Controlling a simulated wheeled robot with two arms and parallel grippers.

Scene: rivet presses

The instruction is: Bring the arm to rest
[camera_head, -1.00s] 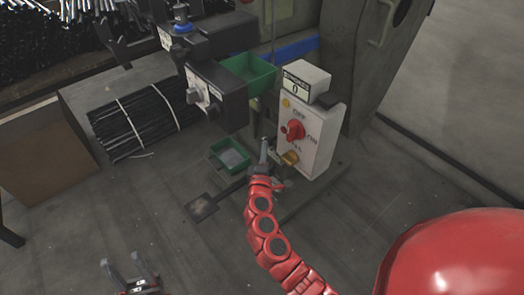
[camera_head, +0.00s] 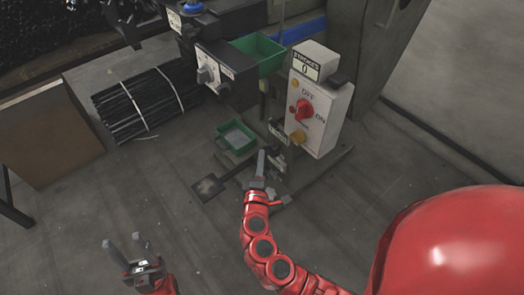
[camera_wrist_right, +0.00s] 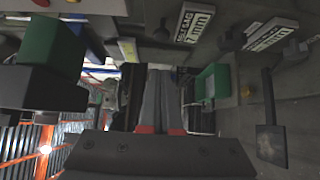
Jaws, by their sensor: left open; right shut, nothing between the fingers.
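My right gripper (camera_head: 261,166) is at the end of the red segmented arm in the middle of the head view. It is shut and empty, in front of the white control box (camera_head: 319,112). A gap seems to lie between its fingertips and the box. The box has a red rotary switch (camera_head: 303,111) between OFF and ON marks. In the right wrist view the two fingers (camera_wrist_right: 160,100) lie side by side, touching nothing that I can see. My left gripper (camera_head: 127,247) is open and empty above the floor at the lower left.
The press carries a green bin (camera_head: 258,52), and a lower green tray (camera_head: 237,138) sits below it. A foot pedal (camera_head: 207,187) lies on the floor. A strapped bundle of black rods (camera_head: 138,106) lies at left, near a brown box (camera_head: 45,135). The floor at lower left is clear.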

